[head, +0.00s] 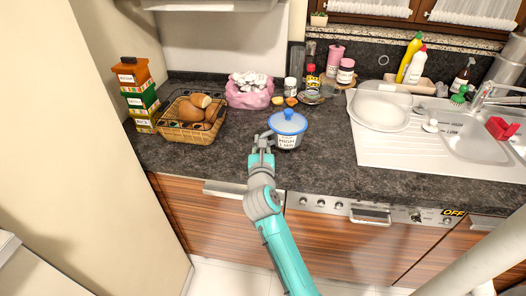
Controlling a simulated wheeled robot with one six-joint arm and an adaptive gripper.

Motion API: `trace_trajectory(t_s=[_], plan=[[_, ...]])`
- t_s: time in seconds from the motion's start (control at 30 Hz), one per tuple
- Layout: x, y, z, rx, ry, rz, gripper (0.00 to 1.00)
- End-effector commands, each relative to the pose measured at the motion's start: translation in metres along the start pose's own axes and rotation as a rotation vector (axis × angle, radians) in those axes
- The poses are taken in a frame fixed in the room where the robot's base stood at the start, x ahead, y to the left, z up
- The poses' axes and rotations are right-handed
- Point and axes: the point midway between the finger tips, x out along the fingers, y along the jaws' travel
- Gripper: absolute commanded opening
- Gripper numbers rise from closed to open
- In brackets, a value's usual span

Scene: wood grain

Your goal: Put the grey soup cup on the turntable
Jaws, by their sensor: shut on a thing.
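The soup cup (288,140) has a pale grey body with dark print and a blue lid with a knob. It is upright, over the dark counter near its front edge; I cannot tell whether it touches the counter. My gripper (265,138) reaches up from the front and is shut on the cup's left side, where small details are hard to make out.
A bread basket (190,120) and stacked boxes (138,95) stand at the left. Behind are a pink bag (249,96), jars and bottles. The white sink (440,155) is at the right. Bare counter (335,165) lies between cup and sink.

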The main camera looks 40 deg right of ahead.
Motion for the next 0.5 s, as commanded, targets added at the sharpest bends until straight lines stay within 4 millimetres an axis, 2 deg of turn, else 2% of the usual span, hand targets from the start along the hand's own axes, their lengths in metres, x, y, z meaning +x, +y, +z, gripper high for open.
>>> trace_trajectory(t_s=[0.3, 0.5], plan=[[0.000, 0.000, -0.034, -0.002, -0.001, 0.000, 0.00], [0.000, 0.000, -0.038, 0.000, -0.003, 0.000, 0.00]])
